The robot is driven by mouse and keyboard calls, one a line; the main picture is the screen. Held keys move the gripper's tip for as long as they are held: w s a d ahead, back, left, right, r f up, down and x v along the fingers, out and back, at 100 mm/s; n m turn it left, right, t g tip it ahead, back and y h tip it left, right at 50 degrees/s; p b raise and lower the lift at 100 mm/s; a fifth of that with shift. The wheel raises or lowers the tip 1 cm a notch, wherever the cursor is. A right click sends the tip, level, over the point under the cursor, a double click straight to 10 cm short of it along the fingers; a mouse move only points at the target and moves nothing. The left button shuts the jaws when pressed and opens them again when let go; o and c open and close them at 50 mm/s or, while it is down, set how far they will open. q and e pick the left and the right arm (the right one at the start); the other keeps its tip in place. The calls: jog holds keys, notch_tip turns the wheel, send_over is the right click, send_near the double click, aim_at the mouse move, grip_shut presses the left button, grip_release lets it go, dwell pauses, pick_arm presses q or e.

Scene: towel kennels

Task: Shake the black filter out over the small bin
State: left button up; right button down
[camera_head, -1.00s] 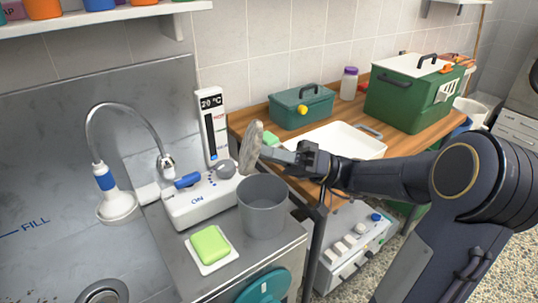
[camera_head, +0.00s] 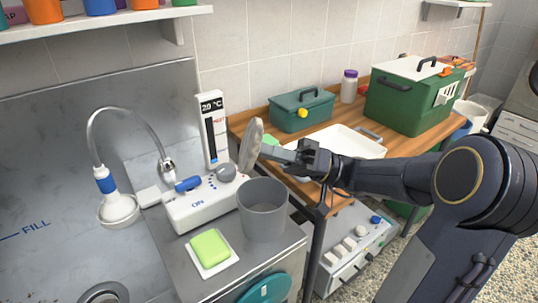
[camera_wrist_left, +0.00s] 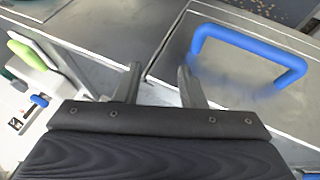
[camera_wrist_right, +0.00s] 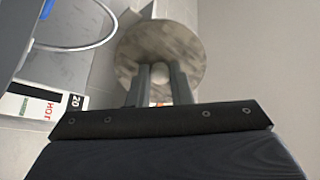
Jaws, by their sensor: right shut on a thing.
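A round disc-shaped filter (camera_head: 252,146) stands nearly on edge in the head view; its face looks mottled grey-brown, not plainly black. My right gripper (camera_head: 268,153) is shut on it from the right. In the right wrist view the filter's round face (camera_wrist_right: 160,42) shows beyond my right gripper's fingers (camera_wrist_right: 159,72). The small grey bin (camera_head: 262,212) stands upright on the counter, below the filter and apart from it. The bin's floor is hidden. My left gripper (camera_wrist_left: 158,82) shows only in the left wrist view, open and empty, its fingers apart.
A white control box (camera_head: 200,207) with a temperature display stands left of the bin. A green sponge (camera_head: 210,248) lies in front of it. A steel sink with a shower hose is at left. A white tray (camera_head: 350,140) and green boxes stand at right.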

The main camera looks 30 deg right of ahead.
jog(key=shift+r, duration=0.8)
jog(key=shift+b, duration=1.25)
